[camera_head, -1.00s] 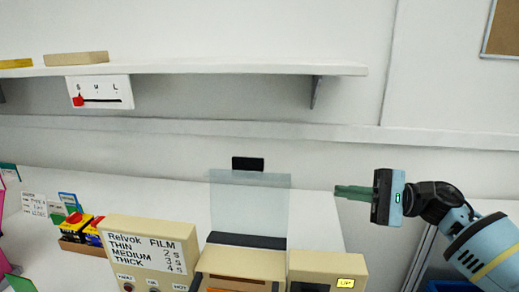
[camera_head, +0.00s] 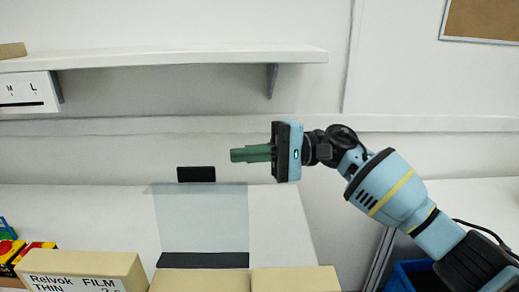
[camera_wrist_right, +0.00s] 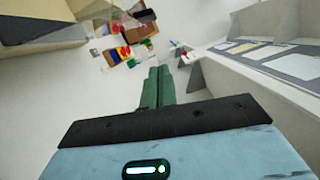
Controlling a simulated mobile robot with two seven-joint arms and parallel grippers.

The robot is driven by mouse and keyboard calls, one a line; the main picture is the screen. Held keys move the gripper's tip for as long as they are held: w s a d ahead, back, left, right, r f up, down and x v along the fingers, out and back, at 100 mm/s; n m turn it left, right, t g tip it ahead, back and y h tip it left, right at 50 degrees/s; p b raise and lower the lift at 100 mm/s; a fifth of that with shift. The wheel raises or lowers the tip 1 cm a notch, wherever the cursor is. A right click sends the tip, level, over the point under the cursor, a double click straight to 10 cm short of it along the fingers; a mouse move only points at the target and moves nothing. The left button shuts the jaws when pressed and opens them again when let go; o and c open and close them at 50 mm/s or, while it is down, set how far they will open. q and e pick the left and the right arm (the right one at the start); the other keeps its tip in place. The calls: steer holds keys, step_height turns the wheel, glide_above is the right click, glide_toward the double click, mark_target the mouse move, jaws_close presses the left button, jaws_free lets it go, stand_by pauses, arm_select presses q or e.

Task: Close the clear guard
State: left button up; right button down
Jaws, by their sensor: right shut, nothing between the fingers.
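The clear guard (camera_head: 200,222) stands upright as a see-through panel in the head view, with a black tab (camera_head: 196,174) at its top edge and a dark strip (camera_head: 203,260) along its bottom. My right gripper (camera_head: 232,154) points left with its green fingers together and empty. In the head view its fingertips are a little above and to the right of the black tab, apart from it in the picture. The closed fingers also show in the right wrist view (camera_wrist_right: 158,88). My left gripper is not in view.
The beige machine (camera_head: 85,268) is cut off at the bottom of the head view. A white shelf (camera_head: 150,58) runs along the wall above. Yellow and red boxes (camera_head: 25,250) are at the left. A blue bin (camera_head: 412,276) is at the lower right.

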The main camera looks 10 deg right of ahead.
steer(key=s+a+r+p, duration=0.1)
steer(key=s+a+p, duration=0.2)
steer(key=a, duration=0.3)
steer(key=shift+s, duration=0.55)
steer(key=shift+d, duration=0.1)
